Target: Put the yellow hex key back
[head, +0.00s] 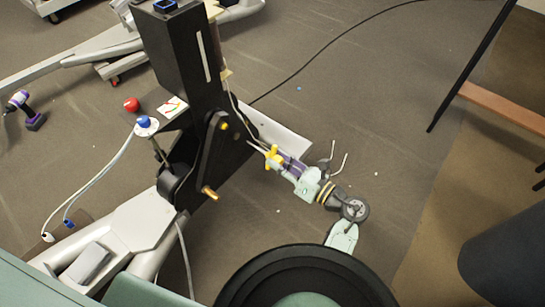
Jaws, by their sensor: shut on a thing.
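The yellow hex key (273,157) shows as a small yellow handle near the middle of the head view, beside the black upright of the elliptical machine. A thin pale shaft points from it up and left toward the upright; I cannot tell whether it touches. My gripper (281,160), with purple parts behind the yellow handle, is shut on the hex key. The fingertips are small and partly hidden by the handle. My arm reaches up to it from the lower right.
The machine's black upright (168,50) stands left of my gripper, with a brass-coloured bolt (210,193) low on it. A red knob (131,104) and a blue knob (144,122) sit left. A purple drill (22,108) lies far left. A dark cable (320,50) crosses the floor.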

